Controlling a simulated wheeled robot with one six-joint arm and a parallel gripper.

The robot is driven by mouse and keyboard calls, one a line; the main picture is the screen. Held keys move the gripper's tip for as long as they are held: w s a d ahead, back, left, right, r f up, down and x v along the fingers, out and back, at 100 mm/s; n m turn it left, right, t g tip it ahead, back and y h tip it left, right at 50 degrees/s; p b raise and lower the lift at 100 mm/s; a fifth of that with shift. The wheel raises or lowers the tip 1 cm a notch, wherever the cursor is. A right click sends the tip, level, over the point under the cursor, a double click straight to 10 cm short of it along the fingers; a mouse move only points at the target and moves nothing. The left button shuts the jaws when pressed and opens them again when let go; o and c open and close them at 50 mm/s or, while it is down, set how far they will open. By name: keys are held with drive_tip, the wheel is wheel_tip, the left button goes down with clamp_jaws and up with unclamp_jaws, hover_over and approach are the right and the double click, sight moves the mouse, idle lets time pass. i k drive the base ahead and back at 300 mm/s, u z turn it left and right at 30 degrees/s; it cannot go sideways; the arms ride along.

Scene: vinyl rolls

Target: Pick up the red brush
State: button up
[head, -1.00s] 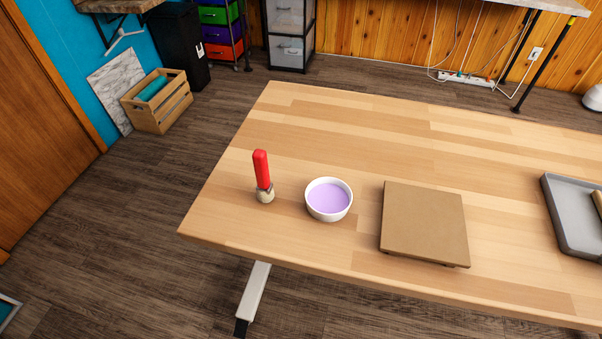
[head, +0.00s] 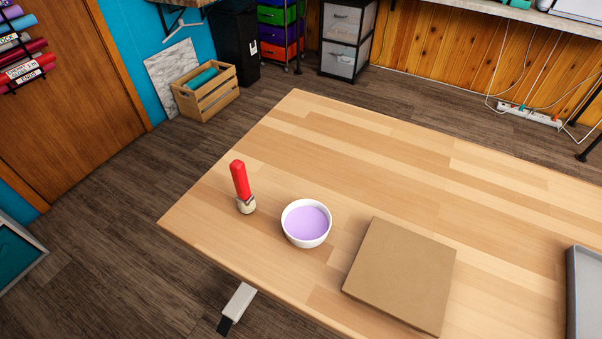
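The red brush (head: 240,181) stands upright near the left corner of the wooden table (head: 330,140). Its red handle points up and leans slightly left. Its pale bristle end rests on the tabletop, with a greyish band above it. My gripper is not in the head view.
A white bowl of purple liquid (head: 306,223) stands just right of the brush, apart from it. A brown square board (head: 402,275) lies further right. A grey tray (head: 584,290) is cut off at the right edge. The tabletop behind the brush is clear.

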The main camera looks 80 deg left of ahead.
sight(246, 203)
drive_tip(key=u, duration=2.7)
drive_tip(key=i, duration=0.45)
drive_tip(key=z, duration=0.05)
drive_tip(key=k, duration=0.45)
drive_tip(key=z, duration=2.2)
drive_tip(key=k, duration=0.7)
drive_tip(key=u, duration=0.8)
drive_tip(key=i, duration=0.25)
drive_tip(key=u, duration=0.1)
